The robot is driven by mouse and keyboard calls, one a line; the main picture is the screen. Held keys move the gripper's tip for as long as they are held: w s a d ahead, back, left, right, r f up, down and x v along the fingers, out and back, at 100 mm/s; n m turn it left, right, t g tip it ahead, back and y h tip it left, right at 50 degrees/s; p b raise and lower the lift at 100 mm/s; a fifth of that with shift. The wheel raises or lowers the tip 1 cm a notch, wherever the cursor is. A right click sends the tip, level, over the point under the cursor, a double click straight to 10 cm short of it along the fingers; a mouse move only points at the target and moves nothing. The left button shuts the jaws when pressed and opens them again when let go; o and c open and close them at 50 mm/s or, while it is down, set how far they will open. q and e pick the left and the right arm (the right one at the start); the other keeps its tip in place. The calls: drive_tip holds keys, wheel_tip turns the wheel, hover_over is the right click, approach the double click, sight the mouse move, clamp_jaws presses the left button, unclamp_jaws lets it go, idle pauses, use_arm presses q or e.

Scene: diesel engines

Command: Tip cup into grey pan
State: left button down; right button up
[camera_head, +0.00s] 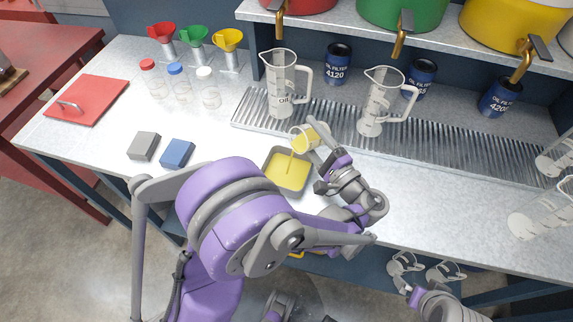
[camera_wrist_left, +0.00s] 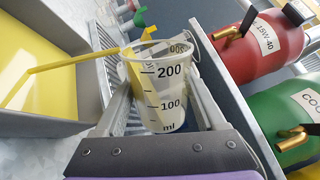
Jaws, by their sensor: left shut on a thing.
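The clear measuring cup (camera_head: 304,139) holds yellow liquid and is tilted over the grey pan (camera_head: 268,183). A thin yellow stream (camera_head: 291,163) runs from its rim into the pan, where a yellow pool covers the bottom. My left gripper (camera_head: 318,134) is shut on the cup, above the pan's back right corner. In the left wrist view the cup (camera_wrist_left: 158,95) sits between the fingers, its scale facing the camera. The stream (camera_wrist_left: 60,66) runs left to the pan (camera_wrist_left: 88,85). Part of my right arm (camera_head: 440,302) shows at bottom right; its finger state is unclear.
Two clear jugs (camera_head: 283,85) (camera_head: 380,102) stand on the ribbed drain strip (camera_head: 330,122) behind. Dark blue oil filter cans stand beyond, below a shelf of coloured drums. Grey (camera_head: 144,146) and blue (camera_head: 177,153) blocks lie left of the pan.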

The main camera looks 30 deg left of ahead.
use_arm(q)
drive_tip(key=shift+s+a+f+n+b, duration=0.15)
drive_tip(key=shift+s+f+n+b, duration=0.05)
drive_tip(key=shift+s+n, duration=0.2)
drive_tip(key=shift+s+a+f+n+b, duration=0.15)
drive_tip(key=shift+s+f+n+b, duration=0.1)
drive_tip(key=shift+n, duration=0.25)
idle(0.6)
drive_tip(key=shift+s+a+r+n+g, duration=0.15)
drive_tip(key=shift+r+n+g, duration=0.15)
drive_tip(key=shift+n, duration=0.4)
drive_tip(key=shift+s+r+n+g, duration=0.15)
drive_tip(key=shift+r+n+g, duration=0.1)
drive_tip(key=shift+n, duration=0.45)
idle(0.7)
